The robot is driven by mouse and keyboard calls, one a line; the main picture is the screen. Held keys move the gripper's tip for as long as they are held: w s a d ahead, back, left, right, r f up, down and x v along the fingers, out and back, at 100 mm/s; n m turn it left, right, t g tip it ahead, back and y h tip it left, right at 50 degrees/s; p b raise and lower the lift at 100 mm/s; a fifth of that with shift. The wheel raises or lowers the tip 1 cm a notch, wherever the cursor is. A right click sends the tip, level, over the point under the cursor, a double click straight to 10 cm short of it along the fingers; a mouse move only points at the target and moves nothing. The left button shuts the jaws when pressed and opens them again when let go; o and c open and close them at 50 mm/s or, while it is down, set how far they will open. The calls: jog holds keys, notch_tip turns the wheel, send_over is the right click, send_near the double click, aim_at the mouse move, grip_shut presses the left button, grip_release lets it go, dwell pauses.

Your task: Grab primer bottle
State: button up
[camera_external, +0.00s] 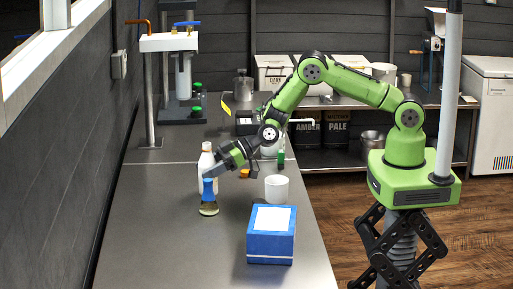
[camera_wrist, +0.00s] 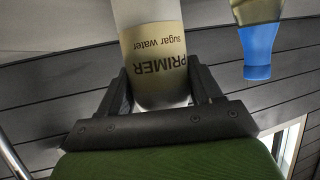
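The primer bottle stands upright on the steel counter; in the external view its white body and cap (camera_external: 207,160) show behind my gripper (camera_external: 214,167). In the wrist view the primer bottle (camera_wrist: 155,52), labelled "PRIMER sugar water", appears upside down between the two dark fingers of my gripper (camera_wrist: 160,85). The fingers lie close along both sides of it. I cannot tell whether they press on it or leave a small gap. Part of the bottle is hidden by my gripper in the external view.
A blue-capped bottle (camera_external: 208,196) stands in front of the primer bottle; its blue cap (camera_wrist: 257,66) shows at right in the wrist view. A white cup (camera_external: 276,189) and a blue box (camera_external: 271,247) stand to the right. The left front counter (camera_external: 150,240) is clear.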

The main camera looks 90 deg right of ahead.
jog(key=c, duration=0.4)
